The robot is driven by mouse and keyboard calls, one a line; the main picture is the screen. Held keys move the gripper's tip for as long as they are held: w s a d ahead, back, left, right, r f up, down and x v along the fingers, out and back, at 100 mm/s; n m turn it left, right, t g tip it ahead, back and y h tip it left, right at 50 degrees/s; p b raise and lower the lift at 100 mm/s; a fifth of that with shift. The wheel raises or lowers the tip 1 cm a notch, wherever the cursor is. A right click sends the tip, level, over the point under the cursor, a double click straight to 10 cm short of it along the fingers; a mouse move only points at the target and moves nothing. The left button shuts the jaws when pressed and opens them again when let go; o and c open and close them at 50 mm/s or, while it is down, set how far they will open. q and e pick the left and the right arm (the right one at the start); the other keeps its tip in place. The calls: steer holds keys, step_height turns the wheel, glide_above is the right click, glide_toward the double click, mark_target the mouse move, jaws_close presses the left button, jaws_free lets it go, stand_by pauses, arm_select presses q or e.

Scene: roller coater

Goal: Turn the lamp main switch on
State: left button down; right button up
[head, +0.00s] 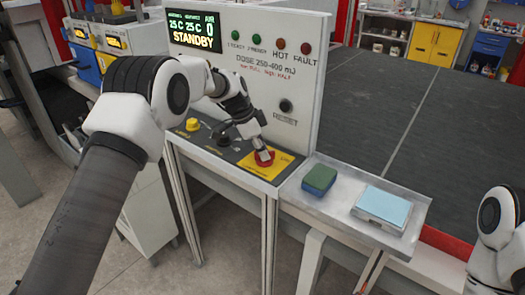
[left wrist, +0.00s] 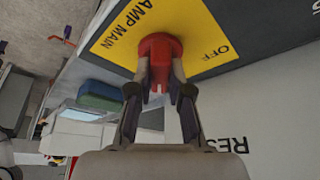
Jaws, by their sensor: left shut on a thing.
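The lamp main switch is a red rotary knob (head: 265,160) on a yellow plate (head: 285,161) at the right end of the sloped console panel. In the left wrist view the red knob (left wrist: 159,50) sits on the yellow plate (left wrist: 120,45), which reads "AMP MAIN" on one side and "OFF" on the other. My left gripper (head: 262,153) is shut on the knob's grip, one finger on each side; the fingers also show in the left wrist view (left wrist: 160,85). A small pale mark shows on the grip between the fingers. My right gripper is out of view.
The upright panel (head: 270,75) behind has a display (head: 190,32) reading STANDBY, indicator lights and a black reset knob (head: 286,105). A yellow button (head: 192,125) is left on the console. A tray (head: 335,213) at right holds a green-blue block (head: 319,180) and a light-blue pad (head: 384,206).

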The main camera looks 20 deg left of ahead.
arm_select(q)
steer(key=shift+s+f, duration=0.15)
steer(key=shift+f, duration=0.1)
steer(key=c, duration=1.1)
jaws_free()
steer(key=shift+r, duration=0.15)
steer(key=v, duration=1.1)
steer(key=shift+a+r, duration=0.1)
steer(key=shift+r, duration=0.3)
steer(key=shift+f, duration=0.1)
